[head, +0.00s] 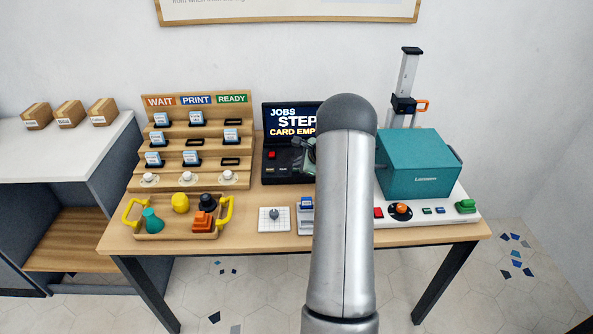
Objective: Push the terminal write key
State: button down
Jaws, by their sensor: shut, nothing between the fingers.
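The terminal (290,120) is a black unit at the back middle of the table. Its upright screen reads "JOBS", "STEP" and "CARD EMP", with the right side cut off by my arm. A red key (271,155) shows at the left of its dark deck. I cannot read any key label, so I cannot tell which is the write key. My gripper (304,146) is mostly hidden behind my arm. Its visible part is over the right of the terminal deck and looks shut and empty. I cannot tell whether it touches a key.
A wooden rack (195,140) labelled WAIT, PRINT, READY stands left, with cards in slots. A tray (180,233) of coloured shapes with yellow handles is in front. A teal printer (415,165) on a white base stands right. A white pad (274,219) lies at the front.

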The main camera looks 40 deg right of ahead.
jog(key=shift+f+b, duration=0.4)
jog(key=shift+b, duration=0.1)
dwell(0.5)
jog(key=shift+r, duration=0.15)
jog(key=shift+r+p, duration=0.35)
jog(key=shift+r, duration=0.35)
jog(key=shift+r, duration=0.1)
jog(key=shift+r+p, duration=1.55)
jog(key=shift+r, duration=0.9)
jog(key=shift+f, duration=0.1)
